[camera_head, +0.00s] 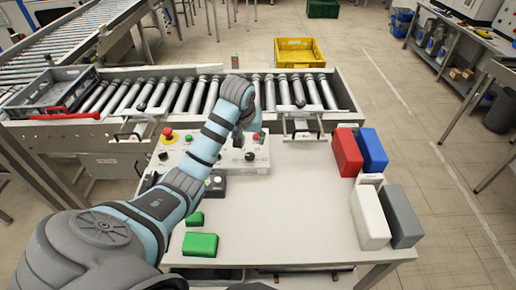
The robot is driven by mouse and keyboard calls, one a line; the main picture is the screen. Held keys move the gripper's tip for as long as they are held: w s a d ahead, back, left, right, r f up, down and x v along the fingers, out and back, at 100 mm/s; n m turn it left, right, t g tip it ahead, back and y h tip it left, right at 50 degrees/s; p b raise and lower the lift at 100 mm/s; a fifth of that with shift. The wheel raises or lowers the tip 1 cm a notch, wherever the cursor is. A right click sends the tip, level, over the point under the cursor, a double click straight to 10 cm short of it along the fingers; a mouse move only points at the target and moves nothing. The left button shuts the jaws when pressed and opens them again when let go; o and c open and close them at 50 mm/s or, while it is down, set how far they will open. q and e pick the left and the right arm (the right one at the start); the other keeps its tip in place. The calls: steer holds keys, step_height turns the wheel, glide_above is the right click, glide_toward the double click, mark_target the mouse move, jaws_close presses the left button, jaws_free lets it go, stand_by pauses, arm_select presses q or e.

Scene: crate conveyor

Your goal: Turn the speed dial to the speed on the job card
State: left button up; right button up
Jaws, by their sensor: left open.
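A light grey control panel (261,163) stands at the back of the white table, against the roller conveyor. A black knob (249,156) on it may be the speed dial; its scale and setting are too small to read. My left gripper (243,133) is over the panel, just behind and above this knob, and points down. It is open; I cannot tell whether it touches anything. My forearm and wrist hide the middle of the panel. I cannot make out a job card. My right gripper is not in view.
The panel also has a red stop button (167,133), a green button (188,138) and a red button (256,137). Green blocks (200,244) lie near my arm. Red (346,152), blue (372,151), white (370,217) and grey (401,215) boxes line the right edge. The table's middle is clear.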

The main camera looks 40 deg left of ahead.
mark_target(250, 156)
arm_select(q)
steer(key=f, duration=0.2)
steer(key=a+f, duration=0.1)
steer(key=f, duration=0.2)
steer(key=a+f, duration=0.1)
steer(key=f, duration=0.1)
steer(key=shift+s+f, duration=0.15)
steer(key=shift+s, duration=0.05)
steer(key=w+f, duration=0.3)
steer(key=shift+a+f, duration=0.1)
steer(key=shift+a, duration=0.05)
steer(key=shift+s+r, duration=0.25)
steer(key=shift+s, duration=0.1)
steer(key=shift+c, duration=1.2)
steer(key=shift+s+r, duration=0.1)
steer(key=shift+s, duration=0.1)
steer(key=c, duration=0.7)
jaws_close()
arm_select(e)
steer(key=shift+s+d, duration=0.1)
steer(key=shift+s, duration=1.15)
